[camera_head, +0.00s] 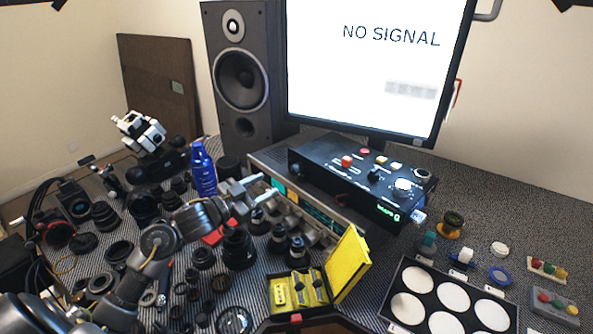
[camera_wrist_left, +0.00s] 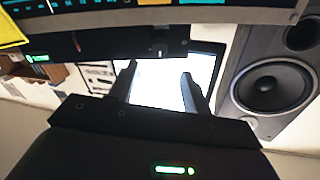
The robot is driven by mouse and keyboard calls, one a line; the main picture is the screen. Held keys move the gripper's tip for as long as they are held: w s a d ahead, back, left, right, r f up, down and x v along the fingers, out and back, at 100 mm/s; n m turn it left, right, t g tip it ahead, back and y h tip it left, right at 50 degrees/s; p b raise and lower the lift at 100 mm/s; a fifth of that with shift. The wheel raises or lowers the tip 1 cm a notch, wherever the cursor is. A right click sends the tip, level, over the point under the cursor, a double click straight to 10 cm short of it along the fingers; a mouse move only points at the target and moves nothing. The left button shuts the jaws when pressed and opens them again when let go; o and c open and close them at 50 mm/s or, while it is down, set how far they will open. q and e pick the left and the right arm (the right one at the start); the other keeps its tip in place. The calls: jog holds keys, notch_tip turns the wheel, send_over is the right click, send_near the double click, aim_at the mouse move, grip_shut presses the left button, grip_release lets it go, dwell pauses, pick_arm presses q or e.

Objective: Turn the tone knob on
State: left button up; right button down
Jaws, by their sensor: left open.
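A silver-framed unit (camera_head: 340,228) with a lit teal display and several knobs along its front stands mid-table. A black control box (camera_head: 330,175) lies on it, with red and pale buttons, a black knob (camera_head: 375,175), a large white knob (camera_head: 402,186) and a green readout. I cannot read the labels, so I cannot tell which knob is the tone knob. My left gripper (camera_head: 259,188) is open and empty at the left end of the silver-framed unit, apart from the white knob. In the left wrist view its two fingers (camera_wrist_left: 158,88) are spread, with the unit's lit front (camera_wrist_left: 75,4) at the top edge.
A speaker (camera_head: 240,80) and a monitor (camera_head: 375,60) stand behind. A blue bottle (camera_head: 203,172) is close to my left gripper. Lens parts crowd the left. A yellow case (camera_head: 347,262) stands open in front, and a tray of white discs (camera_head: 408,308) lies at right.

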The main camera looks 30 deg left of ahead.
aim_at(292, 171)
pick_arm(q)
jog(key=p+x, duration=0.1)
jog(key=x, duration=0.8)
jog(key=shift+w+d, duration=0.3)
jog(key=shift+w, duration=0.35)
pick_arm(e)
jog(key=shift+w+a+r, duration=0.1)
jog(key=shift+a+r, duration=0.35)
jog(key=shift+a, duration=0.15)
pick_arm(q)
jog(key=shift+c, duration=0.3)
jog(key=c, duration=0.9)
jog(key=shift+c, duration=0.2)
pick_arm(e)
jog(key=shift+w, duration=0.15)
